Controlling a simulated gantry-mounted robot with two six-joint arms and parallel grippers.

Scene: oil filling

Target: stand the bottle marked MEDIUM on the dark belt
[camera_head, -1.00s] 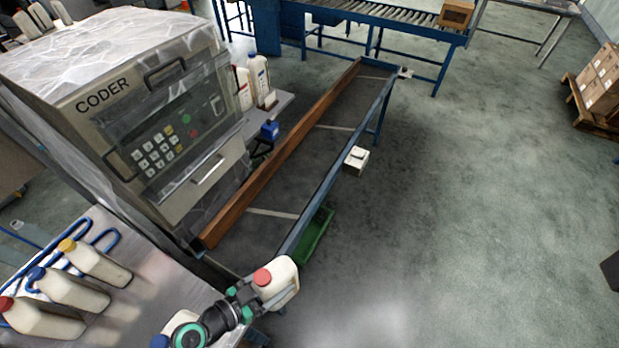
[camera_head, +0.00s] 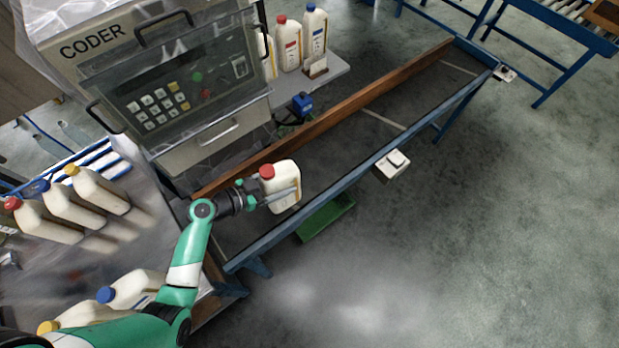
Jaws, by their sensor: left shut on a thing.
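My left gripper (camera_head: 268,197) is shut on a white bottle (camera_head: 284,188) with a red cap. The bottle is upright over the near part of the dark belt (camera_head: 335,150). I cannot tell whether its base touches the belt. No MEDIUM marking can be read on it from here. My right gripper is not in view.
An orange-brown rail (camera_head: 340,110) and a blue rail (camera_head: 350,178) edge the belt. The coder machine (camera_head: 160,85) stands to its left. Labelled bottles (camera_head: 289,45) stand on a shelf. A white box (camera_head: 392,164) sits by the blue rail.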

